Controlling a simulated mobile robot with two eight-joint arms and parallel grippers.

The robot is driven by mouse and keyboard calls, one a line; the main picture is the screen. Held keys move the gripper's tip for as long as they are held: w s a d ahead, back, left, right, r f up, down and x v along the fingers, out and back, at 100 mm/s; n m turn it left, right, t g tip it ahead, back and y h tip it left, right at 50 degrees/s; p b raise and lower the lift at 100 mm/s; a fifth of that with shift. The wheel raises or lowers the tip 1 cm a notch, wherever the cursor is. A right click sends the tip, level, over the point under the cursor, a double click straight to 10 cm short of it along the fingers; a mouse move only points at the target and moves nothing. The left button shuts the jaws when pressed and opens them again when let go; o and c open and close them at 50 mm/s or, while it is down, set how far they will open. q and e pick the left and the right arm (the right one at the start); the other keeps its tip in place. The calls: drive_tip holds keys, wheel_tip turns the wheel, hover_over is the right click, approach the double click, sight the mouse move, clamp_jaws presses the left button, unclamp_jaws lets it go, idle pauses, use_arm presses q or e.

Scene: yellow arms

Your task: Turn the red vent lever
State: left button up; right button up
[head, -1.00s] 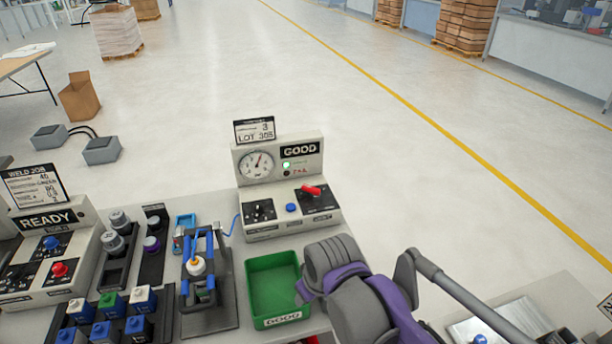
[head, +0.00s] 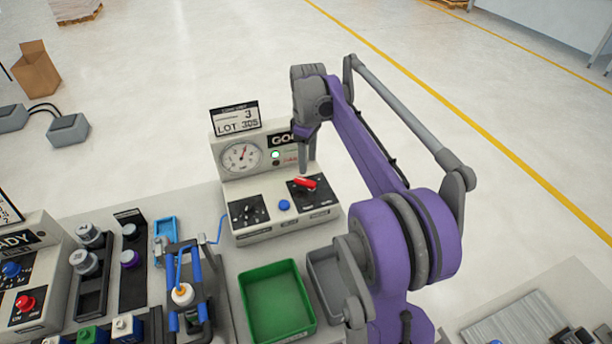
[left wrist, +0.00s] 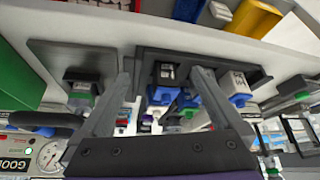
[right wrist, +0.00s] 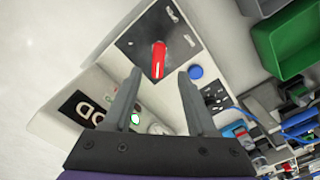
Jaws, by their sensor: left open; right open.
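The red vent lever (head: 305,183) sits on a dark square plate at the right of the grey test unit (head: 262,229). In the right wrist view the red lever (right wrist: 159,60) lies just beyond and between the fingertips. My right gripper (right wrist: 157,72) is open and empty; in the head view the right gripper (head: 304,160) hangs just above the lever, partly hiding the GOOD sign. I cannot tell whether a finger touches the lever. My left gripper (left wrist: 165,65) is open, with nothing held; it shows in the left wrist view above the bench items and not in the head view.
A blue button (head: 284,205) and a black knob plate (head: 248,211) are left of the lever. A gauge (head: 241,157) and a lot card (head: 235,118) stand behind. A green bin (head: 277,300) and a grey bin (head: 326,283) sit in front. A clamp fixture (head: 184,293) is at left.

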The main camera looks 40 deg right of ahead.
sight(307, 181)
drive_tip(key=f, duration=0.7)
drive_tip(key=shift+w+f, duration=0.2)
drive_tip(key=shift+f, duration=0.1)
clamp_jaws()
